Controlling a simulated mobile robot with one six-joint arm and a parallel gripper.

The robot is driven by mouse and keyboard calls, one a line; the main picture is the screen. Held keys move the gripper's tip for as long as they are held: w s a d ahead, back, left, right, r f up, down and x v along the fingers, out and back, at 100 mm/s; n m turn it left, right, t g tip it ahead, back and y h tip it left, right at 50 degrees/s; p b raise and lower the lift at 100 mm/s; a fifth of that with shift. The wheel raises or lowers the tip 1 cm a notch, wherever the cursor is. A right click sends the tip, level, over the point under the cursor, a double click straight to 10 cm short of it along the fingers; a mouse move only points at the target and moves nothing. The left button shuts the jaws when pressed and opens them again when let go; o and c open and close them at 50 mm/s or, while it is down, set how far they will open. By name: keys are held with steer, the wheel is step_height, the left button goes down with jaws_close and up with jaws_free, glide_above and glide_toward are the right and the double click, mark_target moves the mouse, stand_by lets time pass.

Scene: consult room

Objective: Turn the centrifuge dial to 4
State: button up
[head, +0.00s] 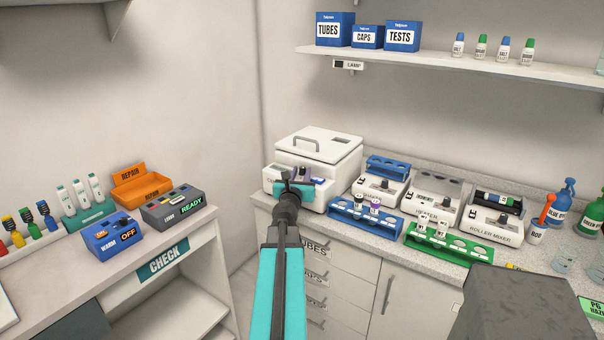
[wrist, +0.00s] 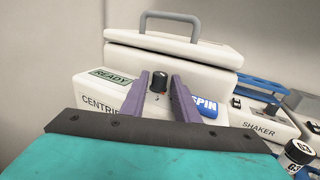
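The white centrifuge (head: 322,158) stands on the counter in the back corner with its lid closed. In the wrist view the centrifuge (wrist: 175,60) shows a READY display (wrist: 113,77), a black dial (wrist: 158,82) and a blue SPIN button (wrist: 204,106). My gripper (wrist: 159,76) is open, with its two purple fingers on either side of the dial in the picture. Whether they touch it I cannot tell. In the head view my gripper (head: 295,182) is in front of the centrifuge's panel and hides the dial. The dial's number marks are too small to read.
Right of the centrifuge stand the shaker (head: 380,188), a blue rack with tubes (head: 365,217), the heater (head: 432,203) and the roller mixer (head: 495,222). A shelf (head: 450,66) hangs above.

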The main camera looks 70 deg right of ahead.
steer(key=shift+o, duration=1.4)
steer(key=shift+r, duration=0.15)
steer(key=shift+r+p, duration=0.4)
steer(key=shift+p, duration=0.1)
step_height(320, 180, up, 5)
steer(key=p, duration=0.4)
steer(key=shift+p, duration=0.4)
steer(key=w+a+f+m+g+p, duration=0.1)
steer(key=a+f+g+p, duration=0.1)
steer(key=a+p, duration=0.4)
steer(key=w+a+f+m+g+p, duration=0.2)
steer(key=a+f+g+p, duration=0.1)
steer(key=a+p, duration=0.4)
steer(key=shift+a+f+m+g, duration=0.3)
steer(key=shift+a+f, duration=0.05)
steer(key=shift+f, duration=0.1)
steer(key=shift+d+f+b, duration=0.2)
steer(key=shift+d+b, duration=0.15)
steer(key=shift+b, duration=1.05)
steer(key=d+b, duration=0.1)
steer(key=b, duration=0.4)
steer(key=shift+s, duration=0.1)
steer(key=d+b, duration=0.1)
steer(key=b, duration=0.6)
steer(key=shift+s+b, duration=0.15)
steer(key=shift+b, duration=0.25)
